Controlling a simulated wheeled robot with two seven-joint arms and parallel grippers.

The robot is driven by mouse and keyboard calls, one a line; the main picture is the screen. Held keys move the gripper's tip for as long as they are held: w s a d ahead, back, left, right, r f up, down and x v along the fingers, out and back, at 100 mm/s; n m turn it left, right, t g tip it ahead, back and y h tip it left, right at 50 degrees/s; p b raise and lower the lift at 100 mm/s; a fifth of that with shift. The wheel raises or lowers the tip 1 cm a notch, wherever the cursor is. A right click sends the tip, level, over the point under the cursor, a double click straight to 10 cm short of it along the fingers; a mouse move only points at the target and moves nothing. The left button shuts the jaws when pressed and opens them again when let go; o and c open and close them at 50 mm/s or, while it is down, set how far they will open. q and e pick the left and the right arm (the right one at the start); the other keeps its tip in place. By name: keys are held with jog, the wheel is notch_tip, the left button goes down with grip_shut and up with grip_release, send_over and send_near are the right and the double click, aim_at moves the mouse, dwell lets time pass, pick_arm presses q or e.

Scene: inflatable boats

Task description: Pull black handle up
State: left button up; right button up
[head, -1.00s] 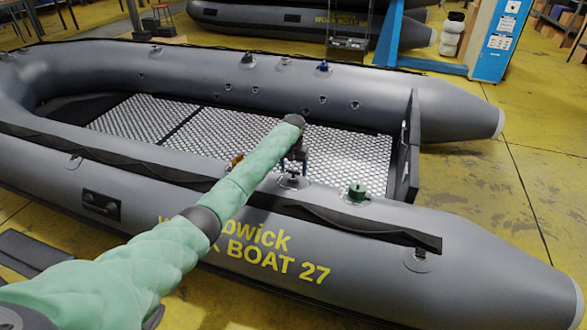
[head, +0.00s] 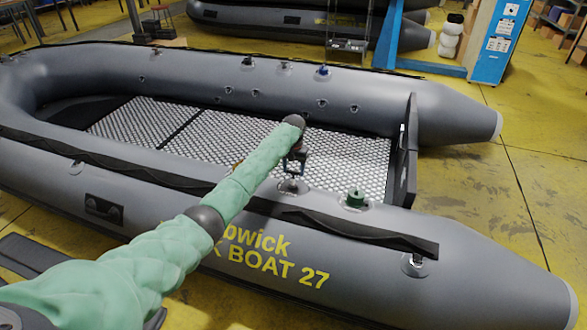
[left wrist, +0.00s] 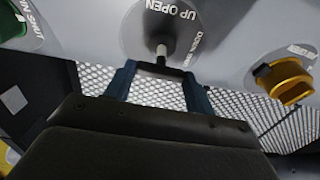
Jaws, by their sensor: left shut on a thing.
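The black handle (left wrist: 160,69) is a dark crossbar on a short pale stem in the left wrist view. It sits at the middle of a round plate (left wrist: 163,27) marked "UP OPEN" on the grey tube. My left gripper (left wrist: 160,80) has its blue fingers on both sides of the handle and is shut on it. In the head view, my left gripper (head: 294,168) is over the near tube of the boat, and the handle there is too small to make out clearly. My right gripper is not in view.
A green valve knob (head: 355,198) stands on the near tube to the right; a yellow fitting (left wrist: 290,82) sits on the other side. The grey boat (head: 470,255) has a dark transom (head: 407,150). A blue post (head: 497,40) and more boats stand behind.

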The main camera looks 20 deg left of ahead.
aim_at(294, 171)
pick_arm(q)
jog(key=shift+w+r, duration=0.15)
jog(key=shift+r, duration=0.15)
jog(key=o, duration=1.3)
jog(key=shift+o, duration=0.5)
jog(key=shift+r, duration=3.85)
